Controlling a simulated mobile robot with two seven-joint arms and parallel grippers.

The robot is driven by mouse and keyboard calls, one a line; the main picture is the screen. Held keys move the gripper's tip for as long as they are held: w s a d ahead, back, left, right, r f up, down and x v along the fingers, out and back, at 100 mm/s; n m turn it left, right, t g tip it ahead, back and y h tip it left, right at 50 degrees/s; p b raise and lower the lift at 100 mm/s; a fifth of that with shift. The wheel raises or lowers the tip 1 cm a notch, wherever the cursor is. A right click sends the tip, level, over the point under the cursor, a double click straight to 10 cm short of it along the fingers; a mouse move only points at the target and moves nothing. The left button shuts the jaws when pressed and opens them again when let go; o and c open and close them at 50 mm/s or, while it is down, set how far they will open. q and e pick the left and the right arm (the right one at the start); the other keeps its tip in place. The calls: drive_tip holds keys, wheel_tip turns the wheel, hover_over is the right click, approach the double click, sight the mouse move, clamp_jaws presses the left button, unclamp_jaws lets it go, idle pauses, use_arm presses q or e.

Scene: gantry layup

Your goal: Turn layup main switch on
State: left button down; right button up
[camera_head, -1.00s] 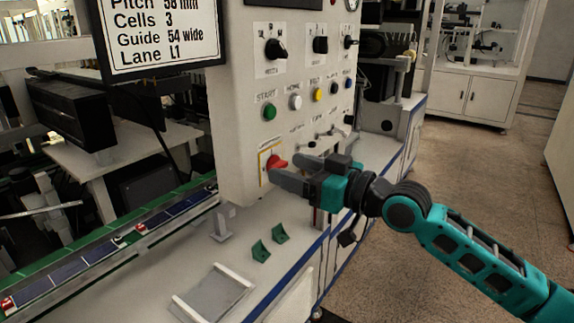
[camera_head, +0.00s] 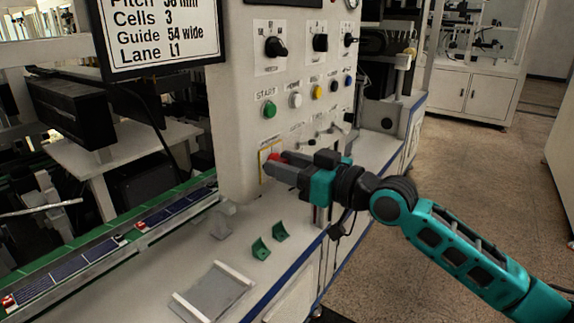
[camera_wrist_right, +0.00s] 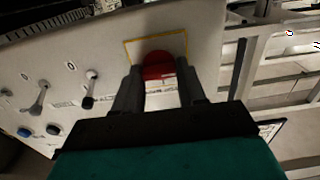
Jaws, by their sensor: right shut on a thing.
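The red main switch knob (camera_head: 273,156) sits in a yellow-bordered plate low on the white control panel (camera_head: 236,120). My right gripper (camera_head: 276,167) is at the panel with its fingers around the knob, shut on it. In the right wrist view the red knob (camera_wrist_right: 157,66) shows between the two dark fingers, and part of the yellow border shows above it. The fingers hide part of the knob and plate in the head view, so its exact turn angle cannot be told. My left gripper is not in view.
Above are a green START button (camera_head: 270,109), a white button (camera_head: 295,101), and black rotary knobs (camera_head: 276,46). Below, green brackets (camera_head: 261,248) and a grey plate (camera_head: 213,290) lie on the bench. A conveyor with blue cells (camera_head: 70,265) runs at left.

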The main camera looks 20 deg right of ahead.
drive_tip(key=shift+c, duration=1)
use_arm(q)
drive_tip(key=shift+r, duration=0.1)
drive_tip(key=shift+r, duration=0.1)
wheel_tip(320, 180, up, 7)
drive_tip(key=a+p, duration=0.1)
drive_tip(key=p, duration=0.8)
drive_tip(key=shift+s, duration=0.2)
use_arm(e)
drive_tip(key=m, duration=1.8)
drive_tip(key=shift+w+d+f, duration=0.1)
drive_tip(key=shift+f, duration=0.05)
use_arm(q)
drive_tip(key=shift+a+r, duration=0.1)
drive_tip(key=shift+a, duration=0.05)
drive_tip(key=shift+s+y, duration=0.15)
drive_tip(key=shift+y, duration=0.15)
